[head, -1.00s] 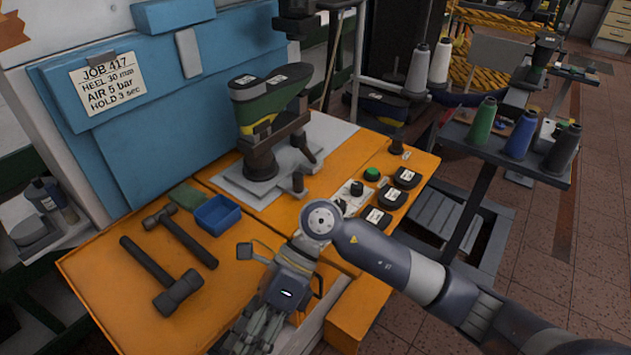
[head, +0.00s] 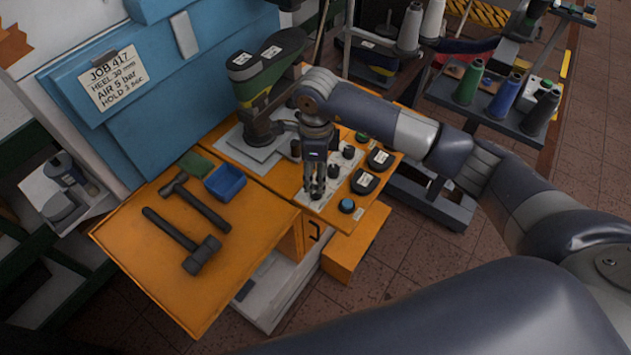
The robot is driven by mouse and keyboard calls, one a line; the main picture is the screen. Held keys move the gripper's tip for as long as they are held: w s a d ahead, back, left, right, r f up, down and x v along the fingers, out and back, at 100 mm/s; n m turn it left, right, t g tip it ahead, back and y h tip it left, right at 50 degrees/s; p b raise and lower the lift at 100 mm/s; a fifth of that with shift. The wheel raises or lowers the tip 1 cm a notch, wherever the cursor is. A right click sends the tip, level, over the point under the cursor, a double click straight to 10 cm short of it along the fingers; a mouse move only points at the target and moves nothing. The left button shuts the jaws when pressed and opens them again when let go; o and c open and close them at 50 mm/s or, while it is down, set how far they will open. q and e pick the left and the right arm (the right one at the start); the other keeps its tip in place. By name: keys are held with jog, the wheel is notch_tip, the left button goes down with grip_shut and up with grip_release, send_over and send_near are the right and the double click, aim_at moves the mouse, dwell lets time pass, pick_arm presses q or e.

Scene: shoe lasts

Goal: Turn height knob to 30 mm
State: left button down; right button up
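The light control panel (head: 333,186) on the orange bench carries small black knobs, one nearer the back (head: 348,152) and one beside my gripper (head: 334,170). I cannot tell which is the height knob, and no scale or pointer is readable. My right gripper (head: 315,192) points down over the left part of the panel, its fingers close together. Its fingers hide that part, so I cannot tell whether they are around a knob or touching one. The job card (head: 114,80) on the blue panel reads heel 30 mm, air 5 bar, hold 3 sec. My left gripper is out of view.
Black labelled units (head: 379,159) and a blue button (head: 347,205) sit right of the gripper. The green-and-black last (head: 268,65) stands on its machine behind it. Hammers (head: 182,241) and a blue bin (head: 225,182) lie left. A thread spool stand (head: 480,114) is at right.

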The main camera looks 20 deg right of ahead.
notch_tip(320, 180, down, 6)
jog(key=shift+f+p, duration=0.25)
jog(key=shift+p, duration=0.4)
jog(key=shift+c, duration=0.2)
jog(key=c, duration=1)
